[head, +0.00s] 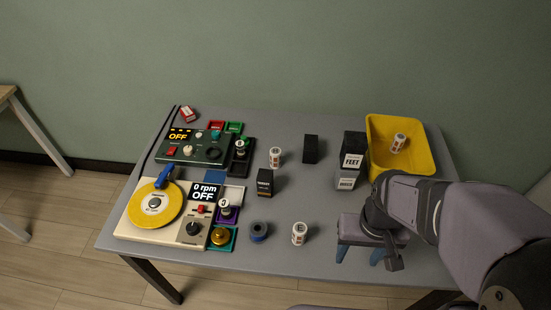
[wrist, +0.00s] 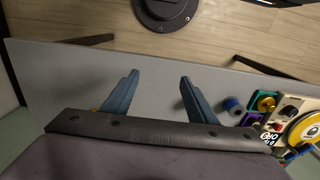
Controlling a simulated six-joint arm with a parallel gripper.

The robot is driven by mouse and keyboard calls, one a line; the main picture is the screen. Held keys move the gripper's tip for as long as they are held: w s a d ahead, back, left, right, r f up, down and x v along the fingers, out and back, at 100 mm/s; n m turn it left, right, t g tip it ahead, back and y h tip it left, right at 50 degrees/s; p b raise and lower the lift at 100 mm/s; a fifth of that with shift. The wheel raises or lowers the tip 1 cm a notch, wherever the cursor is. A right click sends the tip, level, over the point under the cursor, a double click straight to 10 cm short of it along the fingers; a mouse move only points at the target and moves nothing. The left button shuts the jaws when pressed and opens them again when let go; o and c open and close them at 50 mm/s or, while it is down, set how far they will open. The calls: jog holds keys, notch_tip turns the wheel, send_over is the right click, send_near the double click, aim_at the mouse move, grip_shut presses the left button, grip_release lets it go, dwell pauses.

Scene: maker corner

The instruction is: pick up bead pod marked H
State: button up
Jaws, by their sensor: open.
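Several small white cylinders with reddish-brown marks look like bead pods; the letters are too small to read, so I cannot tell which is marked H. One white pod (head: 299,234) stands near the table's front edge, left of my gripper. A second white pod (head: 275,157) stands mid-table. A third white pod (head: 398,143) is in the yellow bin. My gripper (head: 360,255) is open and empty at the front right of the table. Its two blue fingers also show in the wrist view (wrist: 158,78), with nothing between them; no pod is visible there.
The yellow bin (head: 433,168) is at the back right, beside boxes labelled FEET (head: 352,161). A black box (head: 265,183) and a dark blue ring (head: 259,231) stand mid-table. A turntable device (head: 129,222) and a green control panel (head: 168,159) fill the left side.

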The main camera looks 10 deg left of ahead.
notch_tip(320, 180, up, 5)
jog(key=w+a+f+m+y+b, duration=0.45)
jog(key=w+a+m+b, duration=0.2)
jog(key=a, duration=0.45)
notch_tip(320, 180, up, 3)
jog(key=m+t+y+b, duration=0.9)
jog(key=m+t+b, duration=0.35)
jog(key=m, duration=0.75)
send_over(272, 150)
jog(key=s+d, duration=0.2)
jog(key=d, duration=0.2)
jog(key=shift+n+g, duration=0.25)
jog(key=shift+g, duration=0.2)
notch_tip(272, 150, down, 15)
jog(key=shift+d+r, duration=0.15)
jog(key=shift+r, duration=0.05)
jog(key=shift+s+a+p+x, duration=0.15)
jog(key=shift+p+x, duration=0.15)
jog(key=shift+x, duration=1.5)
jog(key=shift+s+a+p+x, duration=0.15)
jog(key=shift+p+x, duration=0.15)
jog(key=shift+x, duration=1.5)
jog(key=shift+f, duration=0.15)
